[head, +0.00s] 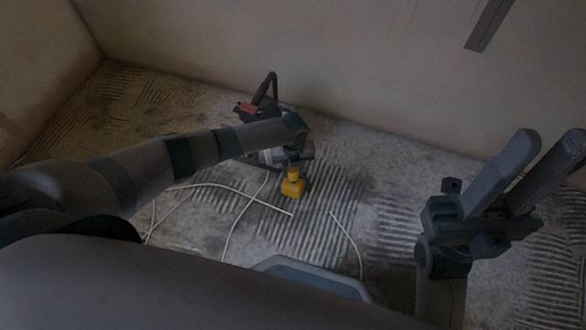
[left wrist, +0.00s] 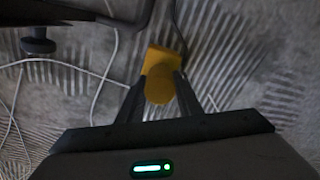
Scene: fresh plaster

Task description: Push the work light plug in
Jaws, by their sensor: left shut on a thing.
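My left gripper (head: 293,167) is low over the floor, shut on a yellow piece (head: 292,188), which looks like the plug. In the left wrist view the fingers close on the rounded near end of the yellow piece (left wrist: 160,72); its far end is squarer. A dark cable (left wrist: 176,22) runs up from its far side. I cannot tell whether it is one part or a plug and socket together. A dark device with a tall handle (head: 268,88), perhaps the work light, stands behind my left arm, partly hidden. My right gripper (head: 548,140) is open and empty at the right.
Thin white cables (head: 228,188) lie loose across the ridged, dusty floor around the yellow piece. A dark frame with a knob (left wrist: 38,41) shows at the upper left of the left wrist view. Bare walls (head: 340,60) close off the back.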

